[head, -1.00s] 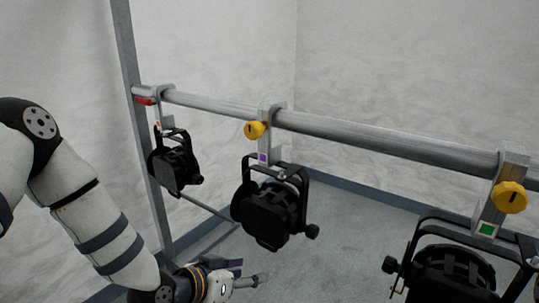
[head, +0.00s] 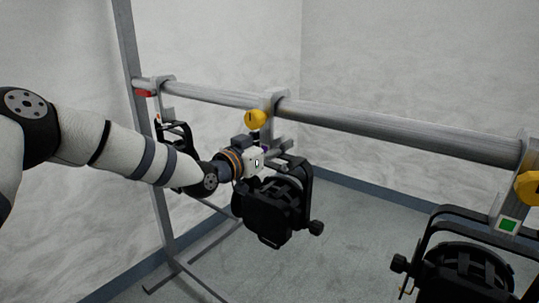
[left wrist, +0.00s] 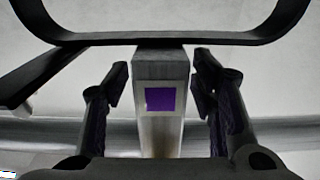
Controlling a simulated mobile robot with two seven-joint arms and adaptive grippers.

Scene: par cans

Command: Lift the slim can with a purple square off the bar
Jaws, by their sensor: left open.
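The can with the purple square (head: 275,210) is black and hangs from the bar (head: 390,134) by a grey clamp (head: 268,104) with a yellow knob (head: 255,118). My left gripper (head: 282,148) is at the lower part of this clamp, just above the can, and covers most of the square in the head view. In the left wrist view the purple square (left wrist: 160,99) faces the camera on the clamp. The open fingers stand on either side of the clamp, with small gaps. The can's dark yoke (left wrist: 165,38) crosses the top of that view. My right gripper is not in view.
Another black can (head: 178,140) hangs at the left, partly behind my left arm. A larger can (head: 465,270) with a green square (head: 508,225) hangs at the right. An upright post (head: 140,120) stands at the left. The floor between the middle and right cans is clear.

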